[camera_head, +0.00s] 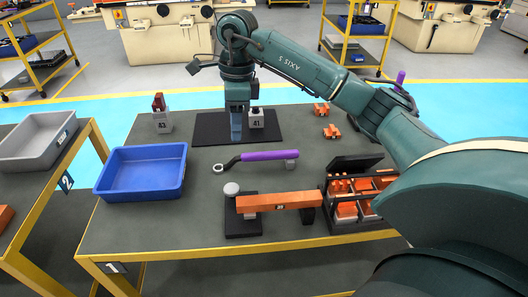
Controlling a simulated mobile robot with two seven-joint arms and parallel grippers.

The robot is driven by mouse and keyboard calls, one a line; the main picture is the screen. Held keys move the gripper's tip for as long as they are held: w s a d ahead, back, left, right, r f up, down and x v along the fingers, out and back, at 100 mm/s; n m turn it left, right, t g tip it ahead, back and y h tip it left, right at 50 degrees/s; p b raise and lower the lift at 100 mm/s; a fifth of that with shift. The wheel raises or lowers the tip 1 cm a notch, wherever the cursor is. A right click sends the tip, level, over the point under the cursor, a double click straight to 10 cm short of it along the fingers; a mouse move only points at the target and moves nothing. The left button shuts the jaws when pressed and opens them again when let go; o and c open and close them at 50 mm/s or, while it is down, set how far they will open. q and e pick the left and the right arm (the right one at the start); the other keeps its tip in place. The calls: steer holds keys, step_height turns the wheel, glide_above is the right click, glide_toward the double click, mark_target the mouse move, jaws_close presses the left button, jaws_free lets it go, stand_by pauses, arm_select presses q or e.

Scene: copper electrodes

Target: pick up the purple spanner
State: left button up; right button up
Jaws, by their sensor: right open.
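The purple spanner (262,156) lies on the dark table top, with its metal ring end at the left and the purple handle running right. The right end of its handle rests at a small grey block (291,160). My right gripper (236,138) points down over the black mat, behind the spanner and apart from it. It is open, and its fingers are seen nearly edge-on. My left gripper is not in view.
A blue tray (105,185) stands at the table's left. An orange bar (275,201) on a black stand lies in front of the spanner. A black organiser (330,207) with orange parts is at the right. Grey blocks marked 43 (162,124) and 41 (257,122) stand at the back.

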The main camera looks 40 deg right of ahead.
mark_target(248, 154)
steer(key=shift+h, duration=0.6)
steer(key=d+f, duration=0.1)
steer(key=f, duration=0.1)
steer(key=d+f, duration=0.1)
steer(key=f, duration=0.1)
steer(key=d+f, duration=0.1)
steer(key=f, duration=0.1)
steer(key=shift+f, duration=0.1)
steer(key=shift+s+a+f+p, duration=0.15)
steer(key=shift+f+p, duration=0.45)
steer(key=shift+f, duration=2.05)
jaws_close()
steer(key=shift+r, duration=0.1)
